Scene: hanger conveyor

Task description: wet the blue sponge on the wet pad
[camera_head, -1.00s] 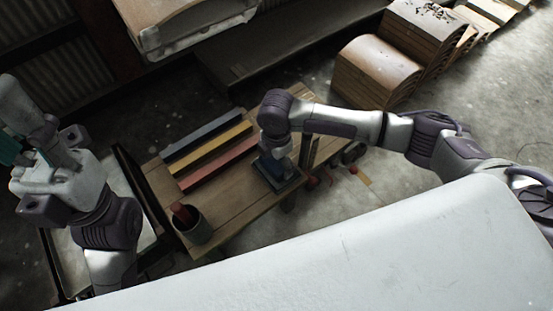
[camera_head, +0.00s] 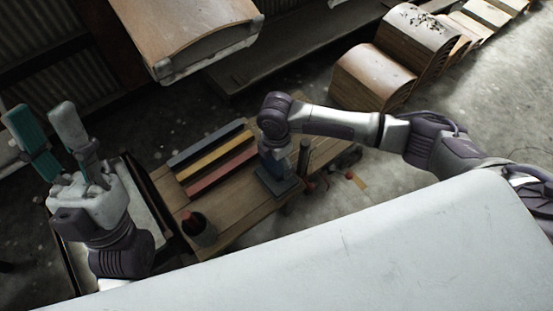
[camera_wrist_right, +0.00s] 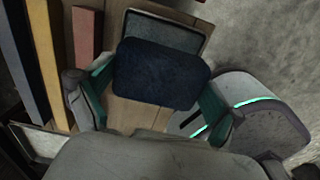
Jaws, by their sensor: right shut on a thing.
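The blue sponge (camera_wrist_right: 160,75) is a dark blue rounded block between the fingers of my right gripper (camera_wrist_right: 155,92) in the right wrist view. My right gripper is shut on it. The wet pad (camera_wrist_right: 172,28) is a grey, framed rectangle beyond the sponge, which partly covers it. In the head view the dark pad (camera_head: 279,187) lies on the wooden table under my right gripper (camera_head: 273,165). I cannot tell whether sponge and pad touch. My left gripper (camera_head: 42,112) is open and empty, fingers upward, at the far left, away from the table.
Blue, yellow and red bars (camera_head: 213,158) lie along the table's (camera_head: 245,208) back left. A pale surface (camera_head: 330,245) fills the foreground. Curved wooden pieces (camera_head: 372,78) stand on the floor behind.

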